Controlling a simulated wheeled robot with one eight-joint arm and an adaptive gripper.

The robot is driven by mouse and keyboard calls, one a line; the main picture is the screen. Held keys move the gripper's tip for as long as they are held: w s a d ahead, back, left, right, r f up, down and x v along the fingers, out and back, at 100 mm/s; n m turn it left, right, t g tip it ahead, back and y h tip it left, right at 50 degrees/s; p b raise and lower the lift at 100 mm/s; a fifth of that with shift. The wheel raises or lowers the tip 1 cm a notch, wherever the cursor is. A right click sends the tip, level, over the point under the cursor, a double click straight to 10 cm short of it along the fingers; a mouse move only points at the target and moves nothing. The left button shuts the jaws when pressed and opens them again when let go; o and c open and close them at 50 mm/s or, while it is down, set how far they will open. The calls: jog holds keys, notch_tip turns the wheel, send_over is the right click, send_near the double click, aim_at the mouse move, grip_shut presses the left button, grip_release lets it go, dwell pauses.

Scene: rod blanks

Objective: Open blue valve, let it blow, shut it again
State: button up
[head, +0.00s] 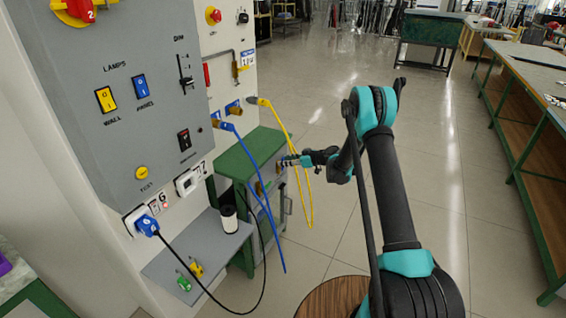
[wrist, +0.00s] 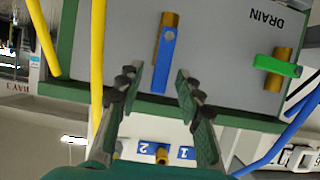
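The blue valve is a flat blue lever (wrist: 165,47) on a brass body, on the grey front of a green-edged cabinet in the wrist view. My gripper (wrist: 172,75) is open, with its two fingertips apart close to the lever's lower end. I see nothing held, and I cannot tell whether a finger touches the lever. In the head view my gripper (head: 285,162) is at the front of the green cabinet (head: 247,152), where the blue lever is too small to make out.
A green-handled valve (wrist: 277,66) beside the word DRAIN sits right of the blue one in the wrist view. Yellow (head: 297,160) and blue (head: 250,150) hoses hang in front of the cabinet. A grey switch panel (head: 125,125) stands left. The floor right of the cabinet is open.

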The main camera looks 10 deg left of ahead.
jog(key=shift+x, duration=0.9)
grip_shut()
